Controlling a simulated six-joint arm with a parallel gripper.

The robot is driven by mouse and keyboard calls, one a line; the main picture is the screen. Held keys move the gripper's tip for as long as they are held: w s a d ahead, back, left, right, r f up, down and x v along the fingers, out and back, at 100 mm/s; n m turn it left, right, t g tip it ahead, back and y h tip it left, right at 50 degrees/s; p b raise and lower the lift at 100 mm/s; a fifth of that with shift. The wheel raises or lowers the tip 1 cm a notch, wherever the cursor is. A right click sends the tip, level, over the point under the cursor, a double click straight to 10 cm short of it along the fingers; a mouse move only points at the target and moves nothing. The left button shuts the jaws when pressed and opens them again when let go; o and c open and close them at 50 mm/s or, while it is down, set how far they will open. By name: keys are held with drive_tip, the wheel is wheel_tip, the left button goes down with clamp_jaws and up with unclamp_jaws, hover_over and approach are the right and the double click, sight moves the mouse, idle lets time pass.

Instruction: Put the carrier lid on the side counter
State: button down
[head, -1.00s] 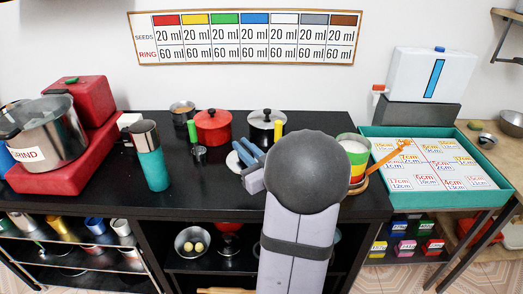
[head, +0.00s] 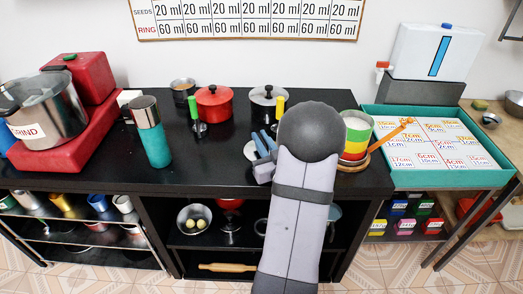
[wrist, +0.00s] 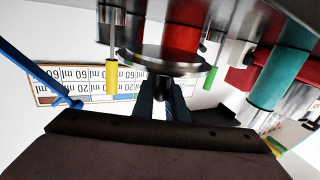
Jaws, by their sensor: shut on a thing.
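My gripper (wrist: 160,108) is shut on the black knob of a round metal lid (wrist: 190,66), which I take to be the carrier lid. In the head view my gripper (head: 264,148) is over the black counter, and only a pale bit of the lid (head: 255,139) shows behind the blue fingers. The lid looks roughly level. A stacked green, yellow and red carrier (head: 354,140) stands just right of my arm, partly hidden by it. Which surface is the side counter is not certain; a lower table (head: 480,184) lies to the right.
A red pot (head: 214,101) and a metal pot (head: 267,100) stand behind my gripper. A teal flask (head: 151,138) and a grinder (head: 45,112) are to the left. A teal tray with cards (head: 493,178) sits right of the black counter. An orange handle (head: 392,133) sticks out by the carrier.

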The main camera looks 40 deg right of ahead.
drive_tip(key=shift+f, duration=2.2)
drive_tip(key=shift+f+b, duration=0.1)
drive_tip(key=shift+b, duration=0.2)
drive_tip(key=c, duration=1.8)
unclamp_jaws()
drive_tip(key=shift+o, duration=0.2)
drive_tip(key=shift+s+a, duration=0.15)
drive_tip(key=shift+s, duration=0.35)
drive_tip(key=v, duration=0.4)
drive_tip(key=p+v, duration=0.1)
drive_tip(key=v, duration=0.1)
drive_tip(key=shift+r, duration=0.3)
drive_tip(key=p+v, duration=0.2)
drive_tip(key=p, duration=0.1)
drive_tip(key=shift+f+p+v, duration=0.1)
drive_tip(key=shift+p+v, duration=0.4)
drive_tip(key=shift+v, duration=0.25)
drive_tip(key=shift+f+p+v, duration=0.15)
drive_tip(key=shift+p+v, duration=0.3)
drive_tip(key=shift+v, duration=0.3)
